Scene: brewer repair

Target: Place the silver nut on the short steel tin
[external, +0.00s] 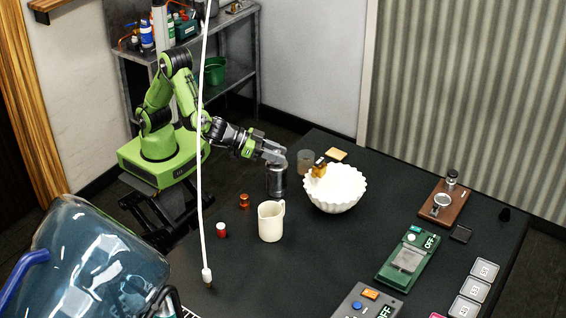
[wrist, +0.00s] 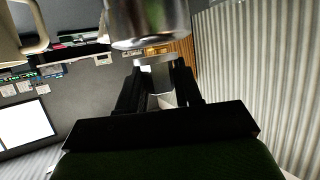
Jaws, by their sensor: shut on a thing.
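My gripper (external: 276,157) is at the near-left part of the dark table, just above a grey steel tin (external: 277,182). In the wrist view my gripper's fingers (wrist: 156,72) are closed around a small pale, silvery piece (wrist: 157,62), which looks like the silver nut; its shape is mostly hidden by the fingers. The shiny rounded metal body of the tin (wrist: 148,22) fills the top middle, just beyond the fingertips. I cannot tell whether the piece touches the tin. In the external view the nut is hidden by the gripper.
A cream mug (external: 270,222) stands in front of the tin, and a white fluted bowl (external: 336,190) to its right. A translucent cup (external: 306,161) is behind. A red-and-white jar (external: 221,230) and a copper piece (external: 244,200) lie left. A green scale (external: 408,258) is right.

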